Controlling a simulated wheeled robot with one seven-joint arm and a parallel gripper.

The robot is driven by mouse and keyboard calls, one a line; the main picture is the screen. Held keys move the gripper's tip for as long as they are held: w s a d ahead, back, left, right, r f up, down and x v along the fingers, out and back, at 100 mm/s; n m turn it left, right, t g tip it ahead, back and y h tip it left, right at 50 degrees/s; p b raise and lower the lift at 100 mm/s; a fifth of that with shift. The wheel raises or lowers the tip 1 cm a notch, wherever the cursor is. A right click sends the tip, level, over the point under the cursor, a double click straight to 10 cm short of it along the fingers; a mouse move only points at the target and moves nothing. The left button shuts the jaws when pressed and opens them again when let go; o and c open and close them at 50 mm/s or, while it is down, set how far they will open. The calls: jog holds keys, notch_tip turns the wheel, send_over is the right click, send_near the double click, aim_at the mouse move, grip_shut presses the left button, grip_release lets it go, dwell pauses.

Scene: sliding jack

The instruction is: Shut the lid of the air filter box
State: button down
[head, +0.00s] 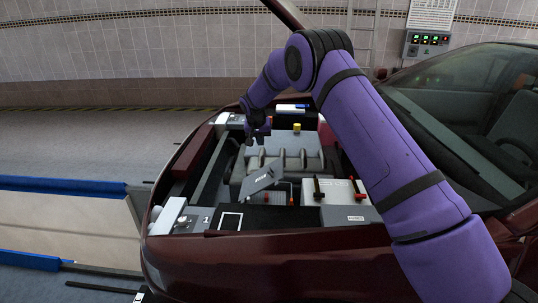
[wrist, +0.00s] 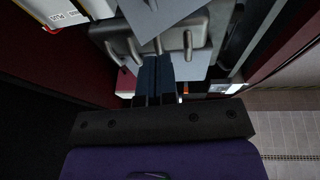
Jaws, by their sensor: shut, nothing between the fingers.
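In the wrist view, a flat grey panel at the top edge (wrist: 158,14) appears to be that lid. My gripper (head: 249,138) is behind the lid, above the far left of the ribbed engine cover (head: 291,155). In the wrist view its dark blue fingers (wrist: 154,80) are together and empty, apart from the panel.
A battery (head: 335,190) with black and red terminals stands right of the lid. A yellow cap (head: 297,127) is at the back of the bay. A white-capped reservoir (head: 169,216) is at the front left. The dark red car body edges the bay.

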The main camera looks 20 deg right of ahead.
jog(key=x, duration=1.2)
jog(key=shift+s+d+f, duration=0.2)
jog(key=shift+s+d, duration=0.05)
jog(key=shift+s, duration=0.15)
jog(key=shift+s+d+f, duration=0.1)
jog(key=shift+d+f, duration=0.1)
jog(key=shift+f, duration=0.4)
